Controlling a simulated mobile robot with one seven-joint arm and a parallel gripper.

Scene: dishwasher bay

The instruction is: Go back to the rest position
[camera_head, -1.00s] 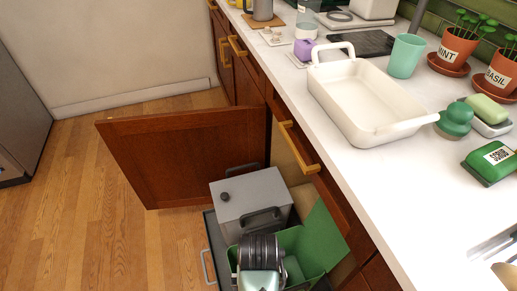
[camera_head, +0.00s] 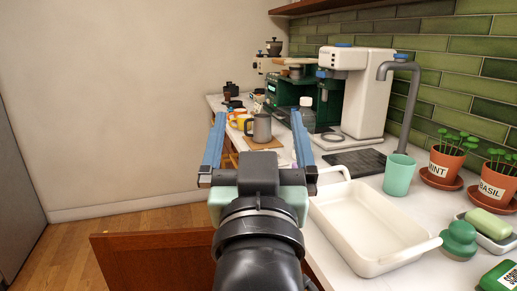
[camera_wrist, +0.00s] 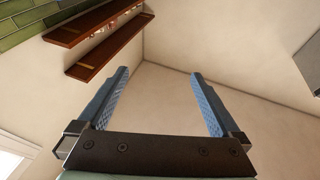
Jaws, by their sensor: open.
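My gripper (camera_head: 258,140) is raised in the middle of the head view, in front of the counter and above the open cabinet door. Its two blue fingers stand wide apart and point up and away, with nothing between them. In the wrist view my gripper (camera_wrist: 160,95) is also open and empty, with only bare wall and ceiling beyond the fingers.
A white baking dish (camera_head: 365,225) stands on the counter right of my arm, with a mint green cup (camera_head: 398,175) behind it. The brown cabinet door (camera_head: 150,260) stands open below. Wooden shelves (camera_wrist: 105,38) show in the wrist view. The floor at left is clear.

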